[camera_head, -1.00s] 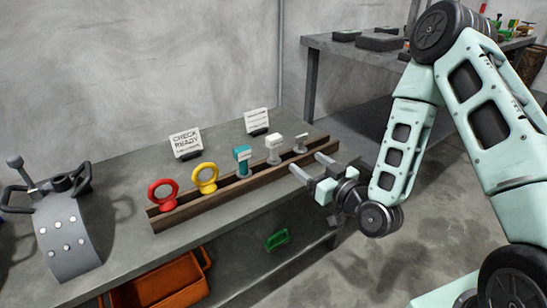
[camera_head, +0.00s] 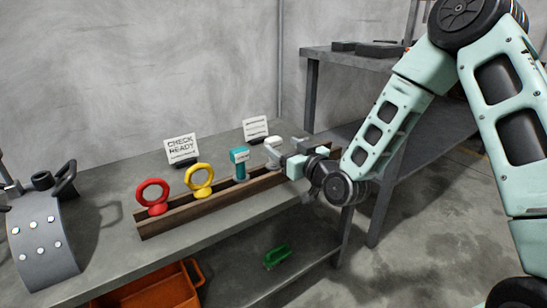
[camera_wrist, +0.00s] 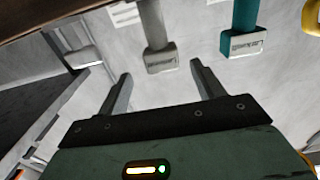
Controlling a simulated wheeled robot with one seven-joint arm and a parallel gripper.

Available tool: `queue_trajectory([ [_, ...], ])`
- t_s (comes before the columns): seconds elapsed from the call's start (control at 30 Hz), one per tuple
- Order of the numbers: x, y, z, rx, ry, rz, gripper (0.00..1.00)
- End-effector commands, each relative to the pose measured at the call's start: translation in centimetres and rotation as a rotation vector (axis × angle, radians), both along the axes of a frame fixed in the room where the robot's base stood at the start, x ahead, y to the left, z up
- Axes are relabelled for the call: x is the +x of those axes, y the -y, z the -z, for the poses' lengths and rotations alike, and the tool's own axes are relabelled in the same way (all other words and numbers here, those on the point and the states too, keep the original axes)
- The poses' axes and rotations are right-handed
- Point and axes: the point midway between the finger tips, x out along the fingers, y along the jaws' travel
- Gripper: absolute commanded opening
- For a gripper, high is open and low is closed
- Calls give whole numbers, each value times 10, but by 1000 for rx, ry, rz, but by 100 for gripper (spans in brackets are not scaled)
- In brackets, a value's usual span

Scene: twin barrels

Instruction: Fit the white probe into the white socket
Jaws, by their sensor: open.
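The white probe (camera_head: 273,142) stands upright in the brown wooden rack, just right of the teal tool, partly hidden by my gripper. In the wrist view the white probe (camera_wrist: 157,42) shows as a pale stem with a labelled block, lined up with the gap between my fingers. My gripper (camera_head: 283,152) is open at the right part of the rack; in the wrist view its two fingers (camera_wrist: 161,70) are spread and empty. I cannot tell whether the fingertips reach around the probe. I cannot make out a white socket in either view.
The rack (camera_head: 180,220) also holds a red ring (camera_head: 153,194), a yellow ring (camera_head: 199,180), a teal tool (camera_head: 240,163) and a grey piece (camera_wrist: 84,57). Two signs stand behind it. A curved grey studded panel (camera_head: 45,245) is at left. An orange crate (camera_head: 150,290) sits below.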

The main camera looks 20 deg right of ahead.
Motion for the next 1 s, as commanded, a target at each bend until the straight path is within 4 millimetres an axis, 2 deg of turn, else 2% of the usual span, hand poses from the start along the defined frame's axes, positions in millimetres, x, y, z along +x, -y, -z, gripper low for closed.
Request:
queue_trajectory([
  [0.1,12,-4,1,0,1,-1,67],
  [0.27,20,-7,1,1,1,-1,67],
  [0.6,60,-23,0,0,1,0,67],
  [0.87,64,-25,-2,0,0,-1,67],
  [0.9,64,-25,-2,0,0,-1,62],
  [1.0,63,-25,-2,0,0,-1,34],
])
